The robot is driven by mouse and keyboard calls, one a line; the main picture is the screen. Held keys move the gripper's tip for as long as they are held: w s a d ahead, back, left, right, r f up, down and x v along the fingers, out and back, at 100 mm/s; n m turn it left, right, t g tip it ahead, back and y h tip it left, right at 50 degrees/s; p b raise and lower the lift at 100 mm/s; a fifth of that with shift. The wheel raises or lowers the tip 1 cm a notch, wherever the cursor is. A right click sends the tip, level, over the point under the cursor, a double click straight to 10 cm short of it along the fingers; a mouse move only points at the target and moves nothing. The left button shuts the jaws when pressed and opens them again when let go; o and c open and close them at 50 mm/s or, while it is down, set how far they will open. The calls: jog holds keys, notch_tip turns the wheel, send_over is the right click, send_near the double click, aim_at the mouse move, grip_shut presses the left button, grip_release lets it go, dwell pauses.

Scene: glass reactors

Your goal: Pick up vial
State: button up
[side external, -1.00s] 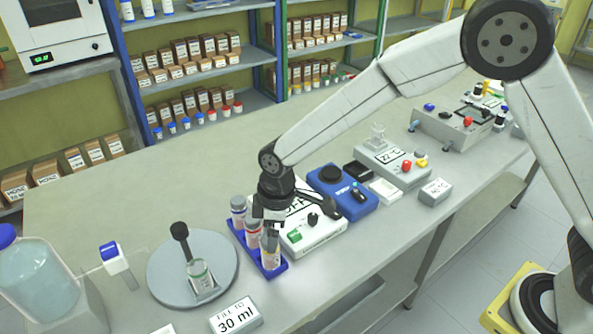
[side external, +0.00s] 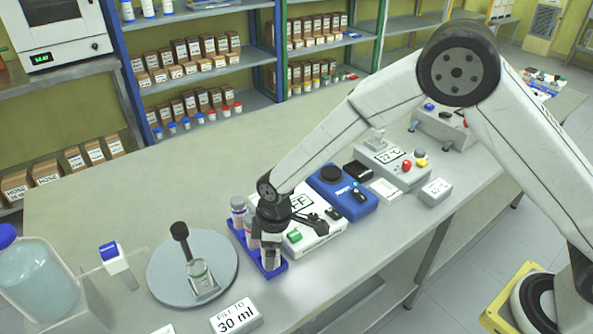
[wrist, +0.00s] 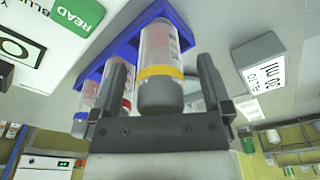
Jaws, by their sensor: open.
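A blue rack (side external: 282,268) on the bench holds three upright vials. The near vial (side external: 271,260) has a yellow ring and a grey cap, seen large in the wrist view (wrist: 160,75). The red-ringed vial (wrist: 120,103) stands beside it, and another vial (side external: 238,207) is at the far end. My gripper (side external: 271,248) is low over the near end of the rack, pointing down. In the wrist view its open fingers (wrist: 162,72) stand on either side of the yellow-ringed vial, with visible gaps.
A white device with a green button (side external: 318,228) sits close to the right of the rack. A round grey plate with a glass vessel (side external: 160,285) is at the left. A "30 ml" sign block (side external: 236,316) stands in front.

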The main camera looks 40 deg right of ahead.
jog(key=shift+f, duration=0.45)
jog(key=c, duration=1.3)
jog(key=shift+w+r, duration=0.1)
jog(key=shift+r, duration=0.05)
jog(key=shift+a+r, duration=0.1)
jog(key=shift+r, duration=0.75)
jog(key=shift+s+d+r, duration=0.95)
jog(key=shift+s+r, duration=0.9)
jog(key=shift+s, duration=0.3)
jog(key=shift+s+d+r, duration=0.9)
jog(key=shift+s+r, duration=0.9)
jog(key=shift+s, duration=0.4)
jog(key=shift+s+d+r, duration=0.95)
jog(key=shift+s+r, duration=0.9)
jog(key=shift+s, duration=0.3)
